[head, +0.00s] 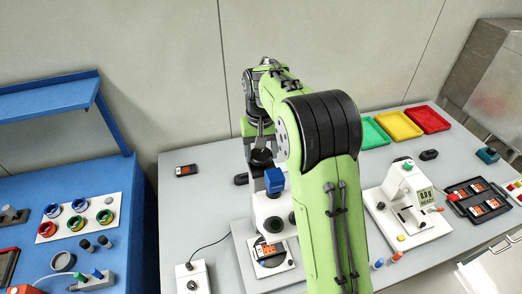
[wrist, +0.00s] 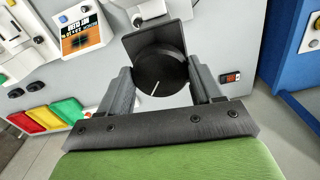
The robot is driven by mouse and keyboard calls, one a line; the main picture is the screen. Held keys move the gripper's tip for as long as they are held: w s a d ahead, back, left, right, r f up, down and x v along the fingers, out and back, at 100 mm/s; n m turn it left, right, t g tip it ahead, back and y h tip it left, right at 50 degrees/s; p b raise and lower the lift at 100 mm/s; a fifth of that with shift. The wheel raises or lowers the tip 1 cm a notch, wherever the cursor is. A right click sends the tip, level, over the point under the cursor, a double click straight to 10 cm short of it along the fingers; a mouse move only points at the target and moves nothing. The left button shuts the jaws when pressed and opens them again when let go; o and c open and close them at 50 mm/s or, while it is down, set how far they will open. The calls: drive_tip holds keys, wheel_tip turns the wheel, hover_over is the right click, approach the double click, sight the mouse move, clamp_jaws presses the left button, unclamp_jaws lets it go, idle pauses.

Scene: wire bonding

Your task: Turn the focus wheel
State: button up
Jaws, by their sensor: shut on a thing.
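The focus wheel (wrist: 158,82) is a round black knob with a white line on its face, in the middle of the wrist view. A dark upright plate stands behind it. My gripper (wrist: 163,88) has one finger on each side of the wheel and is shut on it. In the head view, my gripper (head: 261,146) reaches down behind the white microscope (head: 264,208), which has a blue top part. A black round part, likely the wheel (head: 261,159), shows below the fingers there. My green arm hides much of the microscope's right side.
A white bonding machine (head: 408,196) with a display stands to the right, beside a black tray (head: 460,188). Green (head: 372,134), yellow (head: 398,125) and red (head: 428,120) trays lie at the back. A blue bench (head: 118,165) stands at left. The grey table's back left is mostly clear.

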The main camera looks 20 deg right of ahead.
sight(261, 153)
drive_tip(key=m, duration=0.4)
drive_tip(key=shift+m, duration=0.4)
drive_tip(key=m, duration=0.4)
drive_tip(key=shift+w+m, duration=0.1)
drive_tip(key=shift+m, duration=0.3)
drive_tip(key=o, duration=1.1)
drive_tip(key=shift+c, duration=0.2)
wheel_tip(261, 153, up, 16)
drive_tip(key=shift+f, duration=0.15)
